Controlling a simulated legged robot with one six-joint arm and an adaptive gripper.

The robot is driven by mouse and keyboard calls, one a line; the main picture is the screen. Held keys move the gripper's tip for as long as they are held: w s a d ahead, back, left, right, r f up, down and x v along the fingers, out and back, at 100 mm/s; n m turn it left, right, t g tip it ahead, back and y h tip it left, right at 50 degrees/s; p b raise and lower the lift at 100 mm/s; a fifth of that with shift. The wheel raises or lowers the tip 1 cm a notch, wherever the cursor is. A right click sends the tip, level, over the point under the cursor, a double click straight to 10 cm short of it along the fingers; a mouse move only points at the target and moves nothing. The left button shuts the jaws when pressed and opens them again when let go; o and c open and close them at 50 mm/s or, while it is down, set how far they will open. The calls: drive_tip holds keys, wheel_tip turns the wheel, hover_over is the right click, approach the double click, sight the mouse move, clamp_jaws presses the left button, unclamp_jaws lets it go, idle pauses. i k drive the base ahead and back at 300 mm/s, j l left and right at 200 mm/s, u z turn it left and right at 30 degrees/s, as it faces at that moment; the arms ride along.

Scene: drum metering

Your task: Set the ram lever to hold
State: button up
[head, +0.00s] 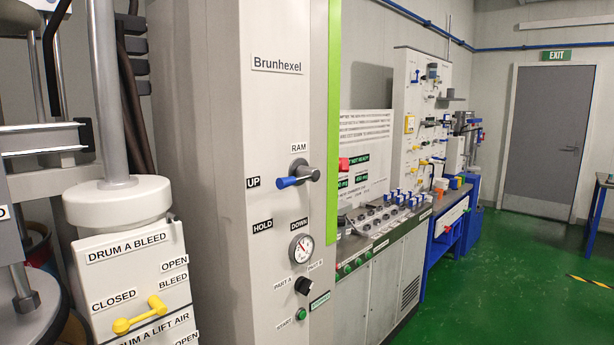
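The ram lever (298,176) is on the front of the grey Brunhexel cabinet (205,150), under the RAM label (298,147). It has a grey hub and a blue handle (286,183) that points left, next to the UP label (253,182). The HOLD label (262,226) is at the lower left of the lever, and the DOWN label (299,225) is below it. My gripper is not in view, and nothing touches the lever.
A gauge (301,248), a black knob (302,286) and a green START button (301,314) are below the lever. A drum unit with a yellow bleed lever (140,315) stands at the left. Consoles (400,260) line the wall; green floor (500,280) is open at right.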

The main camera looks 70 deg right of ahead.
sight(302, 173)
drive_tip(key=k+j+z, duration=0.1)
drive_tip(key=z, duration=2.15)
drive_tip(key=j, duration=0.2)
drive_tip(key=i, duration=0.05)
